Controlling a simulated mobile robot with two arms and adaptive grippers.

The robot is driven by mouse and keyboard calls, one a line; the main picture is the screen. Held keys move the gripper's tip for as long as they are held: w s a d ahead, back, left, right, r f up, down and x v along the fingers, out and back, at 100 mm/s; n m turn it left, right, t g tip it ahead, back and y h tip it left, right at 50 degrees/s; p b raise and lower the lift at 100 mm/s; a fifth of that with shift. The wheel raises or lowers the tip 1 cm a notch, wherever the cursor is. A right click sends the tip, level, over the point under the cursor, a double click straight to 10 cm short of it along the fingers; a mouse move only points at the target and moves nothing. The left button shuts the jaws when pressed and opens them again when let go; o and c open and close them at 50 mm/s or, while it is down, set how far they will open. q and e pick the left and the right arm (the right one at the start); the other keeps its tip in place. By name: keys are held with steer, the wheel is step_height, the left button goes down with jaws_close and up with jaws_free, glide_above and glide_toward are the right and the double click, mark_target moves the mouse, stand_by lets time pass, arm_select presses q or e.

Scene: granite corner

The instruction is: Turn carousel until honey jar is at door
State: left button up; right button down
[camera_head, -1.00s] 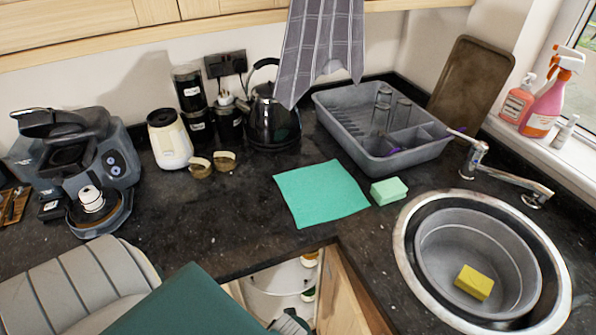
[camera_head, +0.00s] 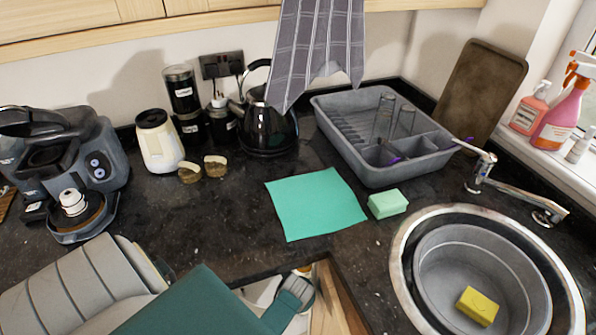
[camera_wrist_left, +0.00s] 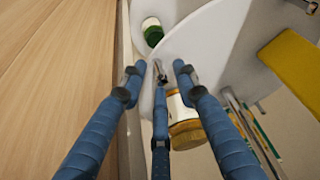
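The white carousel (camera_head: 258,291) shows through the corner cupboard opening in the head view, partly covered by my left arm. In the left wrist view its white round shelf (camera_wrist_left: 225,45) fills the upper middle. A jar with a golden-yellow lid (camera_wrist_left: 186,133) and pale label lies beside my fingers; it may be the honey jar, but I cannot read the label. A green-lidded jar (camera_wrist_left: 152,33) is farther off. My left gripper (camera_wrist_left: 158,80) has its blue fingers spread apart, with a small metal post between or behind the tips; contact is unclear. The right gripper is out of view.
The wooden cupboard door (camera_head: 329,304) stands open to the right of the opening, and its wood fills the left of the wrist view. The black counter edge overhangs the opening. The sink (camera_head: 405,240) is at right. A yellow piece (camera_wrist_left: 292,68) sits at the wrist view's right.

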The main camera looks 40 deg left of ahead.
arm_select(q)
steer(key=shift+w+a+f, duration=0.15)
steer(key=shift+w+f, duration=0.05)
steer(key=shift+f, duration=0.35)
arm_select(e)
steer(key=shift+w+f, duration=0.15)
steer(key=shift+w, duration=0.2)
arm_select(q)
jaws_close()
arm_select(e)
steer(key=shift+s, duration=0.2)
arm_select(q)
steer(key=shift+s+a, duration=0.1)
